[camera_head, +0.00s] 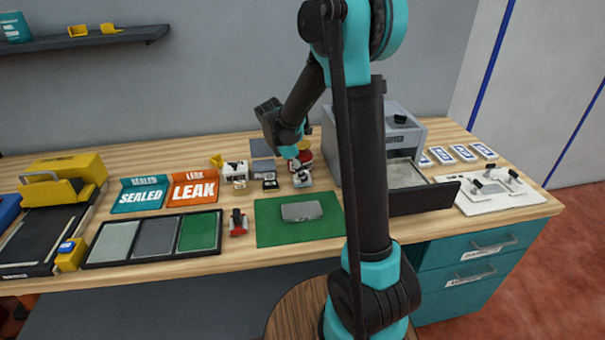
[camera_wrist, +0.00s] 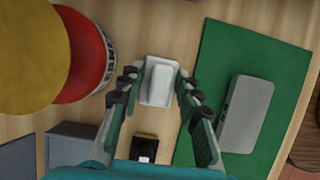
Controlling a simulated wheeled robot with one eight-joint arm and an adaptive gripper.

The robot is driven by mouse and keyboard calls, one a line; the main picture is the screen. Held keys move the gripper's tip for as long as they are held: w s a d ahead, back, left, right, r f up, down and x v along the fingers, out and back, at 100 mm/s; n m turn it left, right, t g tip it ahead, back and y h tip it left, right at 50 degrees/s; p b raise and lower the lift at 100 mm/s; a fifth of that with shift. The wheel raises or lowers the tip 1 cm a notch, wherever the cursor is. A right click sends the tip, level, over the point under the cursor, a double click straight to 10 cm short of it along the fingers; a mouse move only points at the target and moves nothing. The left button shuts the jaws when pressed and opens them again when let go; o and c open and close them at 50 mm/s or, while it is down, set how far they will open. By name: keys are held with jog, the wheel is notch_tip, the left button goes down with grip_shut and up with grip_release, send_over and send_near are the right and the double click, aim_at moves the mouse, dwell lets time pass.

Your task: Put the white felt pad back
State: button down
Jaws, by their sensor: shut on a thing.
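The white felt pad (camera_wrist: 158,82) is a small pale block with a raised rounded part, between my gripper's fingertips in the wrist view. My gripper (camera_wrist: 156,88) is shut on it, with one finger on each side. In the head view my gripper (camera_head: 301,170) points down near the back of the bench, and the pad (camera_head: 302,181) shows small and pale at its tips. I cannot tell whether the pad touches the wood beneath it.
A green mat (camera_head: 271,235) with a grey block (camera_head: 301,211) lies in front. A red and yellow round container (camera_wrist: 83,60) stands close beside my gripper. A small black box (camera_head: 270,182) is nearby. A grey machine with an open tray (camera_head: 405,172) is at right.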

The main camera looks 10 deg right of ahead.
jog(key=shift+f, duration=0.35)
jog(key=c, duration=1)
grip_release()
jog(key=shift+o, duration=0.6)
jog(key=o, duration=0.5)
jog(key=shift+o, duration=0.2)
jog(key=shift+r, duration=4)
